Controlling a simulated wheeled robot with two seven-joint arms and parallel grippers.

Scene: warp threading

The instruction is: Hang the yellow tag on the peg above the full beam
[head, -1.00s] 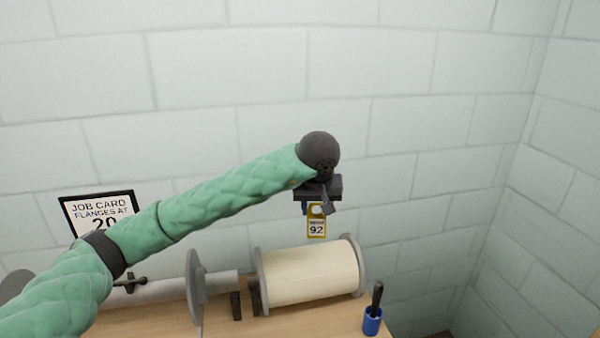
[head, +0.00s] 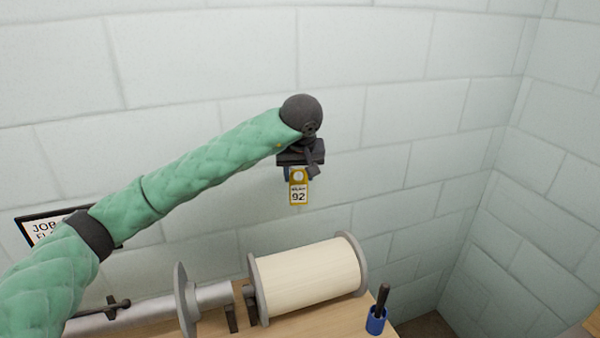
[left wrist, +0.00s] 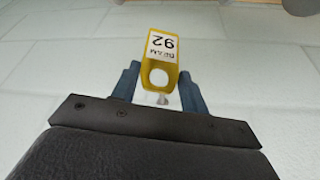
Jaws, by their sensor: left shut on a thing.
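My left gripper (head: 298,174) is shut on the yellow tag (head: 298,194), which hangs upright below it, marked 92. The left wrist view shows the tag (left wrist: 162,55) between the two blue fingers (left wrist: 160,78), its round hole towards the palm. The full beam (head: 310,278), wound with cream yarn between grey flanges, lies below the tag, with a clear gap between. I cannot make out the peg in the head view; the gripper may hide it. A small pale piece (left wrist: 161,98) shows just below the hole in the left wrist view; I cannot tell what it is.
A blue cup (head: 376,320) with a dark-handled tool stands at the right end of the wooden bench (head: 278,328). A bare roller with a grey flange (head: 185,300) lies left of the beam. A job card (head: 45,228) is partly behind my arm. The block wall is close behind.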

